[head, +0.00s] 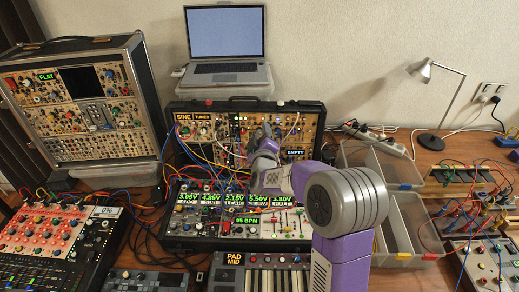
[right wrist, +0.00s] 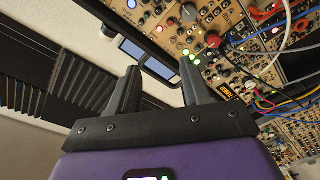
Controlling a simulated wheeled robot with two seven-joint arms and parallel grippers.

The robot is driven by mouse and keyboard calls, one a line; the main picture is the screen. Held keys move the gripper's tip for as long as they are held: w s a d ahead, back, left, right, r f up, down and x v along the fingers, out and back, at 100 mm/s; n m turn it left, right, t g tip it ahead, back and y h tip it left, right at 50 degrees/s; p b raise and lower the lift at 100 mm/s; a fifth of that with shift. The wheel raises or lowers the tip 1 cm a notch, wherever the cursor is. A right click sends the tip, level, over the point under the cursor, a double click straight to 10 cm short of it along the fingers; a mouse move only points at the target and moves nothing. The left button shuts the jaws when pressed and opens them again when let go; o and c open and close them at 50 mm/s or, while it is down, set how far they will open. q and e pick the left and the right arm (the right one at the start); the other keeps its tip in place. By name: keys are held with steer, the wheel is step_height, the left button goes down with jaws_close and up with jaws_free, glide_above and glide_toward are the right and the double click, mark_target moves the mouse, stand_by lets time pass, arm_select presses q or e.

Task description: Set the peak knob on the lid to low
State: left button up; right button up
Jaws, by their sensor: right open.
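The lid (head: 312,121) of the middle case stands upright, its gold panel covered with knobs, jacks and patch cables. Its small displays read SINE, TUNED and EMPTY. I cannot read which knob is the peak knob or where it points. My right gripper (head: 262,138) is in front of the lid's middle and hides part of it. In the right wrist view the gripper (right wrist: 160,70) is open, with nothing seen between its two dark fingers. My left gripper is not in view.
Patch cables (head: 205,155) hang across the lid's left and middle. A laptop (head: 226,45) stands behind the lid. A tall module case (head: 140,85) is at left. Grey bins (head: 405,170) and a lamp (head: 432,75) are at right. A keyboard (head: 265,280) is in front.

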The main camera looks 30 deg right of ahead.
steer(key=b, duration=0.5)
glide_toward(259, 133)
steer(key=shift+b+x, duration=0.5)
steer(key=shift+x, duration=3.7)
jaws_close()
